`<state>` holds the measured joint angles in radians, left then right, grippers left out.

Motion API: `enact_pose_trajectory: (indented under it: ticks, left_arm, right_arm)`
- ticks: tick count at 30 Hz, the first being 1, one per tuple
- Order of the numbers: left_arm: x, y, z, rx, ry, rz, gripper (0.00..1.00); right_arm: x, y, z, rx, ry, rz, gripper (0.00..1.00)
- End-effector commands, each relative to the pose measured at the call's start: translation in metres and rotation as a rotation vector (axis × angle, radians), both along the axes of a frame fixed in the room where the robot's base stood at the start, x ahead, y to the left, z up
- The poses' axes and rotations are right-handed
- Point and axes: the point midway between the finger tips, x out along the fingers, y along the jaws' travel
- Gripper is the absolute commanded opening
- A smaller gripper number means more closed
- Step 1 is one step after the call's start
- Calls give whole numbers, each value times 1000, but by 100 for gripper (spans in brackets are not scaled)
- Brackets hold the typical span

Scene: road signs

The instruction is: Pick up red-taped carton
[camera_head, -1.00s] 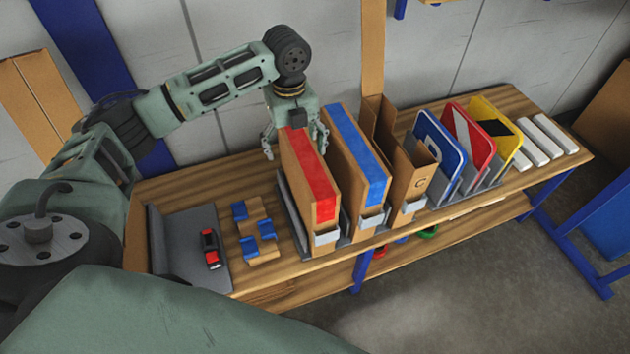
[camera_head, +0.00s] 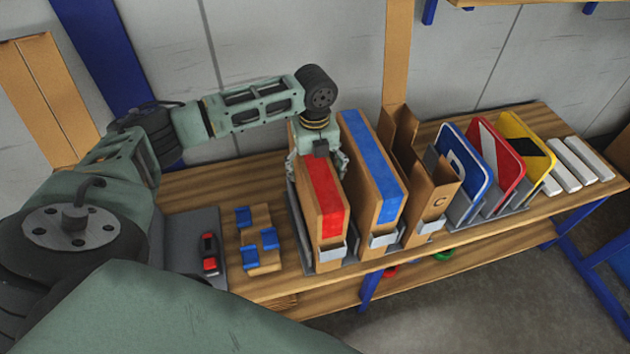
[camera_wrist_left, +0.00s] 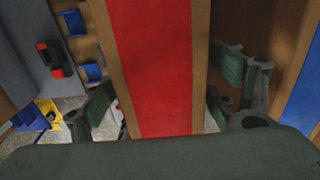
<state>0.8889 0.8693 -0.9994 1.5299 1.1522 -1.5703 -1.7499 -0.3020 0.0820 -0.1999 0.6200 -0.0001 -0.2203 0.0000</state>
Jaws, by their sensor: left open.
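The red-taped carton (camera_head: 326,197) stands upright in a grey rack on the workbench, its red tape running along the top edge. It fills the middle of the left wrist view (camera_wrist_left: 165,70). My left gripper (camera_head: 317,172) is over the carton's far part. Its open fingers show on either side of the carton in the left wrist view (camera_wrist_left: 167,102), one to the left and one in the gap on the right. I cannot tell whether they touch it. My right gripper is not in view.
A blue-taped carton (camera_head: 372,172) stands close on the right, with an open carton marked C (camera_head: 433,207) beyond it. Road signs (camera_head: 497,160) stand in a rack farther right. Blue clips (camera_head: 244,217) and a red-black tool (camera_head: 209,254) lie to the left.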

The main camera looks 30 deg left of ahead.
Motion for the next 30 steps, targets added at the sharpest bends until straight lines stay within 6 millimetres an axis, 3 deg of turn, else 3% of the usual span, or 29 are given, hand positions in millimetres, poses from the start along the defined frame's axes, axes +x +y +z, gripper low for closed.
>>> enact_pose_trajectory:
  ticks: [5,12,30]
  left_arm:
    - [0,0,-19,1,-1,-1,80]
    - [0,0,-21,1,-2,-1,80]
    - [0,0,-21,1,-2,-1,29]
  right_arm:
    - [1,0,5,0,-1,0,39]
    - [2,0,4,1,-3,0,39]
    - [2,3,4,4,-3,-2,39]
